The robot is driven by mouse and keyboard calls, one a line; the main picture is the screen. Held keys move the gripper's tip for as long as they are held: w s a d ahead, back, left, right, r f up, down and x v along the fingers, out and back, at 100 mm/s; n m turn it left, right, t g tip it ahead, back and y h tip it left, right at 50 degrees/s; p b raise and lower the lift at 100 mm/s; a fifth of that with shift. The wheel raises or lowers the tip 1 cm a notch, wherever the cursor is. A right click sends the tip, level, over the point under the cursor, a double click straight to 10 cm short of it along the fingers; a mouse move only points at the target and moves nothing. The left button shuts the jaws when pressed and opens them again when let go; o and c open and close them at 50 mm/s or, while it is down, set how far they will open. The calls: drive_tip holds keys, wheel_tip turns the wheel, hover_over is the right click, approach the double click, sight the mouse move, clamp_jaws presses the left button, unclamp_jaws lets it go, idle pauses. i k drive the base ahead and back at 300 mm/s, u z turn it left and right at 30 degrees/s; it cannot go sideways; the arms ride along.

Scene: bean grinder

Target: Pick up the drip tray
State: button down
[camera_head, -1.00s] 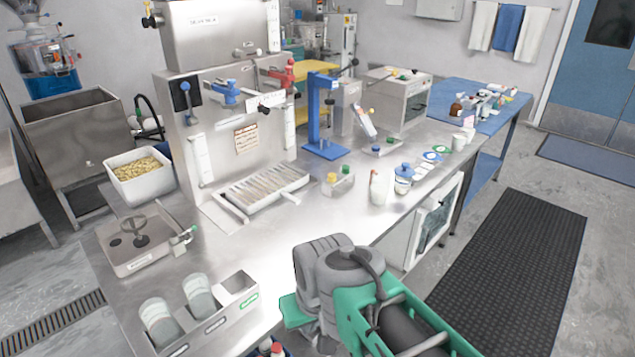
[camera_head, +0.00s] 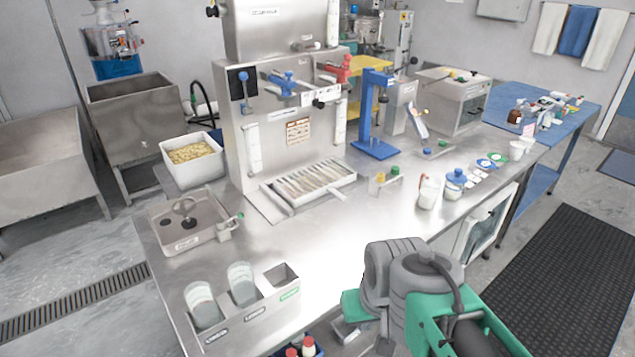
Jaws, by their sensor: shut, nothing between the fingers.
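The drip tray (camera_head: 309,183) is a shallow white, rectangular tray with a slatted grey top. It lies on the steel counter at the foot of the steel machine (camera_head: 293,110), with a small handle-like part at its right front. My arm (camera_head: 420,280), green and grey, reaches in from the lower right over the counter's front edge. It is well in front of the drip tray and apart from it. My gripper's fingers cannot be made out; they are hidden behind the arm or out of the picture.
A steel holder with clear cups (camera_head: 242,284) stands at the front left, a square steel box (camera_head: 186,222) behind it. Right of the tray are a blue stand (camera_head: 372,120), small yellow- and green-capped items, and a blue-lidded jar (camera_head: 455,184). The counter before the tray is clear.

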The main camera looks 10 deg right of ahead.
sight(299, 188)
drive_tip(key=k, duration=0.5)
drive_tip(key=z, duration=1.3)
drive_tip(key=i, duration=1.25)
drive_tip(key=u, duration=2.9)
drive_tip(key=i, duration=0.5)
drive_tip(key=z, duration=0.05)
